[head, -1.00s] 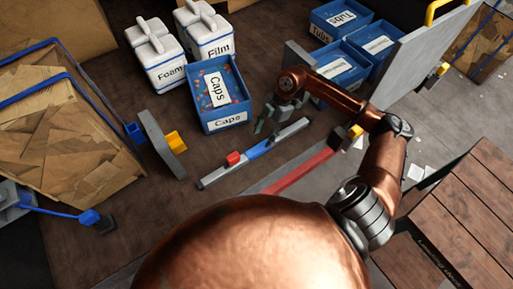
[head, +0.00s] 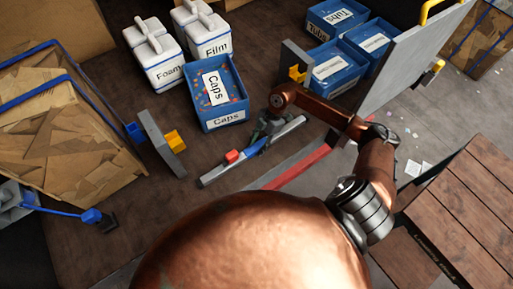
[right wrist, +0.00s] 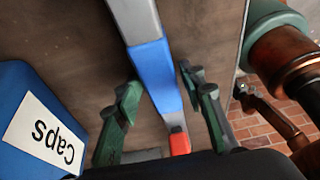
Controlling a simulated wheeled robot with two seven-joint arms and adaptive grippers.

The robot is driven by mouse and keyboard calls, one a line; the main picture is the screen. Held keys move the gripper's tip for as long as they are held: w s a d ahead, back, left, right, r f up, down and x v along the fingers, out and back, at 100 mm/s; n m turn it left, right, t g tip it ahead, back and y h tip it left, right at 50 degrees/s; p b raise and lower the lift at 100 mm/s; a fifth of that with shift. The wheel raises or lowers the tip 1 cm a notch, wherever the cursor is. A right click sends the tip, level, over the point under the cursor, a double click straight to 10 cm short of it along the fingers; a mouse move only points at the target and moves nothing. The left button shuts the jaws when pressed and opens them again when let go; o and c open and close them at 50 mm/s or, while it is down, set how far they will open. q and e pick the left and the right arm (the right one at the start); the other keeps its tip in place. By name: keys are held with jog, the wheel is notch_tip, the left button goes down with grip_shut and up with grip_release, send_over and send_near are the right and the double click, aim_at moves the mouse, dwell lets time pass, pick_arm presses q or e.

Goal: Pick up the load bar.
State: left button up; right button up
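The load bar (head: 214,173) lies slantwise on the brown surface in the middle of the head view. It is grey with a blue middle section and a red block near its left end. My right gripper (head: 262,133) is down at the bar's blue section and partly hides it. In the right wrist view the bar (right wrist: 153,65) runs between the two green fingers of my right gripper (right wrist: 165,112). The fingers are spread apart, with visible gaps on both sides of the bar. My left gripper is not in view.
A blue Caps bin (head: 237,96) stands just behind the bar. White Foam (head: 160,70) and Film (head: 212,50) containers stand behind it. Grey uprights with yellow hooks stand left (head: 155,135) and right (head: 296,58). A red strip (head: 297,167) lies in front.

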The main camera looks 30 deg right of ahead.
grip_shut()
dwell(0.5)
jog(key=shift+w+r, duration=0.1)
